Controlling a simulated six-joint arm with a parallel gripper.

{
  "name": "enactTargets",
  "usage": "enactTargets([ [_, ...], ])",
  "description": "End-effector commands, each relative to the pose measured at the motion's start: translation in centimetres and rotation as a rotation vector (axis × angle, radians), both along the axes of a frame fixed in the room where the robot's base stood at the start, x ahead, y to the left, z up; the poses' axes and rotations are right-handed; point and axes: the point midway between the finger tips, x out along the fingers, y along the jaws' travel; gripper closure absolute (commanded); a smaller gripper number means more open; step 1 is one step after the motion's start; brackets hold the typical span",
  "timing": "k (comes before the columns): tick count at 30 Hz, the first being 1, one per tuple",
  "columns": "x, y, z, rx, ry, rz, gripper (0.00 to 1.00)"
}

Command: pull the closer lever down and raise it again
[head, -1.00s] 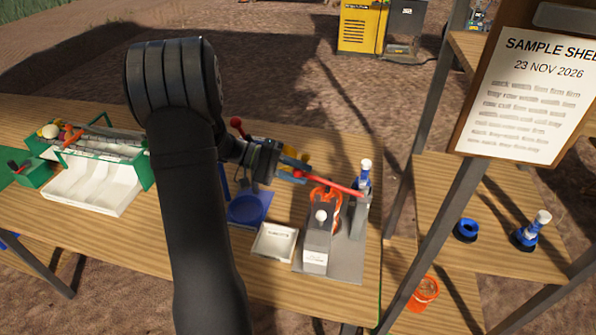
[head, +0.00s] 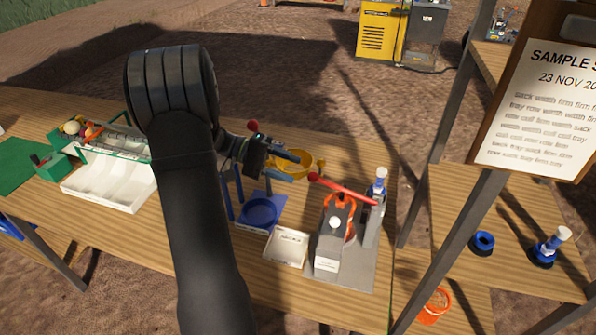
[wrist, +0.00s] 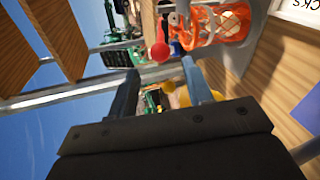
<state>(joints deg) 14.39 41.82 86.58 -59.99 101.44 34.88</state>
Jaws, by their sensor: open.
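The closer lever (head: 345,188) is a red bar with a red ball knob (head: 314,177) at its left end. It runs from a grey post at right, knob end higher in the picture. It is mounted on the grey closer (head: 330,240), which has an orange net (head: 350,204) at it. My gripper (head: 301,168) is open and empty, its two blue fingers pointing at the knob from the left. In the wrist view the red knob (wrist: 160,52) shows beyond and between the fingertips (wrist: 160,72), apart from them.
A yellow ring-shaped part (head: 318,163) lies behind the fingers. A white tray (head: 286,247) and a blue stand (head: 258,212) are left of the closer. A blue-and-white bottle-like piece (head: 378,185) stands at the post. Another red ball (head: 253,126) is behind my wrist.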

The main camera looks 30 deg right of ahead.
Motion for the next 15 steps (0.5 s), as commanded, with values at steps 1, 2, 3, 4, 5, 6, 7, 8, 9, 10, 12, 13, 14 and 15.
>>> enactTargets([
  [1,0.1,0.1,0.0,0.000,0.000,0.000,0.54],
  [2,0.1,0.2,0.0,0.000,0.000,0.000,0.54],
  [3,0.1,0.2,0.0,0.000,0.000,0.000,0.54],
  [4,0.1,0.2,0.0,0.000,0.000,0.000,0.54],
  [5,0.1,0.2,0.0,0.001,0.001,0.000,0.54],
  [6,0.1,0.1,0.0,0.001,0.001,0.000,0.54],
  [7,0.1,0.1,0.0,0.001,0.001,0.000,0.54],
  [8,0.1,0.1,0.0,0.001,0.001,0.000,0.56],
  [9,0.1,0.1,0.0,0.001,0.000,-0.001,0.64],
  [10,0.0,0.1,0.1,0.004,-0.001,-0.003,0.70],
  [12,-0.2,-0.2,0.2,0.020,-0.006,-0.022,0.83],
  [13,-0.5,-0.4,0.3,0.034,-0.010,-0.036,0.89],
  [14,-0.7,-0.6,0.5,0.051,-0.015,-0.052,0.95],
  [15,-1.2,-1.1,0.8,0.082,-0.027,-0.084,1.00],
])
